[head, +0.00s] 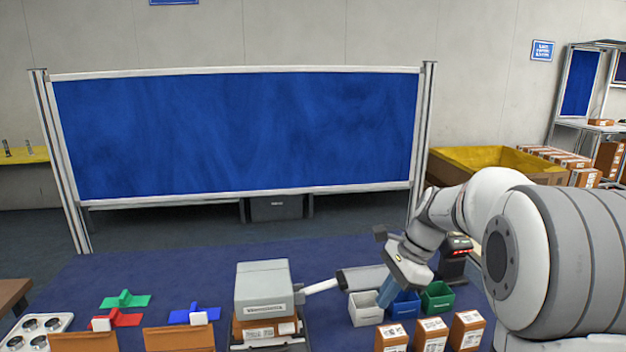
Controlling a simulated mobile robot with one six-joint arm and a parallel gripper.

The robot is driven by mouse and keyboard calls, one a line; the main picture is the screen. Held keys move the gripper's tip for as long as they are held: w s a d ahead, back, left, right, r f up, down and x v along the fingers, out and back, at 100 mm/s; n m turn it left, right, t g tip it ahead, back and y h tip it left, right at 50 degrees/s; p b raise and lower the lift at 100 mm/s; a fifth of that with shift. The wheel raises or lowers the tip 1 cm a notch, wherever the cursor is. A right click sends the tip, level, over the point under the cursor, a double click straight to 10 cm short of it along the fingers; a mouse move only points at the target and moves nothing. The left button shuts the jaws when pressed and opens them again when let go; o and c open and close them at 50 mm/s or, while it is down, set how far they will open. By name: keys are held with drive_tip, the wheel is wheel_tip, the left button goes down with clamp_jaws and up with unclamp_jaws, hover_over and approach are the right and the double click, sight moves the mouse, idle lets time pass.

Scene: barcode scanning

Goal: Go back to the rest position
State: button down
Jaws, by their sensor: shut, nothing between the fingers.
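My arm comes in from the right, and my gripper (322,287) points left over the table. Its pale fingers look shut and empty. Their tips end close to the right side of a grey machine (263,287); I cannot tell whether they touch it. A brown labelled box (266,331) shows under the grey machine's top part. A black scanner-like device (456,258) with red lights stands behind my wrist, partly hidden by the arm.
White (364,309), blue (404,305) and green (437,298) bins stand below my gripper. Several brown boxes (431,334) stand in front of them. Green (125,301), red (118,319) and blue (192,316) pieces lie left. A blue panel (235,130) stands behind.

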drive_tip(key=s+f+n+t+h, duration=0.1)
drive_tip(key=s+n+t+h, duration=0.2)
drive_tip(key=s+n, duration=1.2)
drive_tip(key=s+h, duration=0.1)
drive_tip(key=s, duration=0.4)
drive_tip(key=shift+s+f+h, duration=0.15)
drive_tip(key=shift+s+h, duration=0.05)
drive_tip(key=shift+h, duration=0.1)
idle(0.4)
